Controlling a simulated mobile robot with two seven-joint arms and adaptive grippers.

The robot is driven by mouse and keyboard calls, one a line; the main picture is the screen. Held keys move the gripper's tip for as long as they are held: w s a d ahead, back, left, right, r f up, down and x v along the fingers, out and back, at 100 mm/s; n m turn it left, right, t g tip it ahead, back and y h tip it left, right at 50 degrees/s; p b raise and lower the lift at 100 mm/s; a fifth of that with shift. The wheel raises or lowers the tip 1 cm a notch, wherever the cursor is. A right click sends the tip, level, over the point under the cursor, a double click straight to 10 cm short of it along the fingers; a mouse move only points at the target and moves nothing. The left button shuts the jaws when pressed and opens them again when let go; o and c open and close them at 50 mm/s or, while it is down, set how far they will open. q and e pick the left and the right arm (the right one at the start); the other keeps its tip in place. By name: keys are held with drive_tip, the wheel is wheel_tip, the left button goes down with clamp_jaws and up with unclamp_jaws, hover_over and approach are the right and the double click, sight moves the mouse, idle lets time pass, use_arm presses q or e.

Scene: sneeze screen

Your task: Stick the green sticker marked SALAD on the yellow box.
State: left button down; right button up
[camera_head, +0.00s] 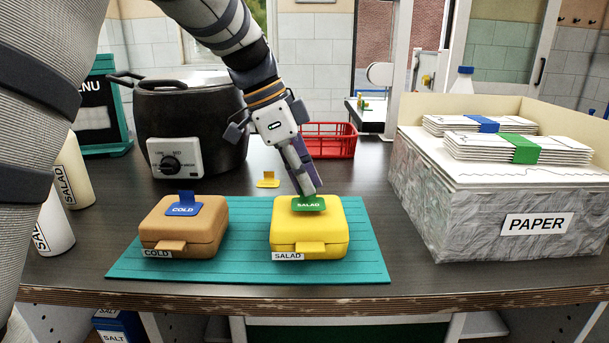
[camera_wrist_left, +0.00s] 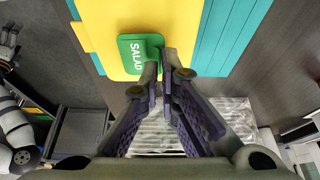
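The yellow box (camera_head: 310,232), with a SALAD label on its front, sits closed on a teal mat (camera_head: 365,245). The green sticker marked SALAD (camera_head: 310,206) is at the top of the yellow box, and its lettering shows in the left wrist view (camera_wrist_left: 132,58). The sticker looks flat against the lid, but I cannot tell if it fully touches. My left gripper (camera_head: 308,193) comes down from above; its fingers (camera_wrist_left: 160,75) are closed together on the sticker's raised tab. A grey part at the left edge of the left wrist view may be my right gripper, cut off and unclear.
An orange-brown box (camera_head: 185,238) with a blue COLD sticker (camera_head: 184,209) stands on the mat to the left. A yellow sticker (camera_head: 268,181) stands behind. A black cooker (camera_head: 190,125), a red basket (camera_head: 330,140) and a PAPER box (camera_head: 500,215) surround the counter.

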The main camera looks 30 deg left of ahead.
use_arm(q)
drive_tip(key=shift+f, duration=0.55)
drive_tip(key=c, duration=1.7)
unclamp_jaws()
drive_tip(key=shift+r, duration=0.1)
drive_tip(key=v, duration=1.2)
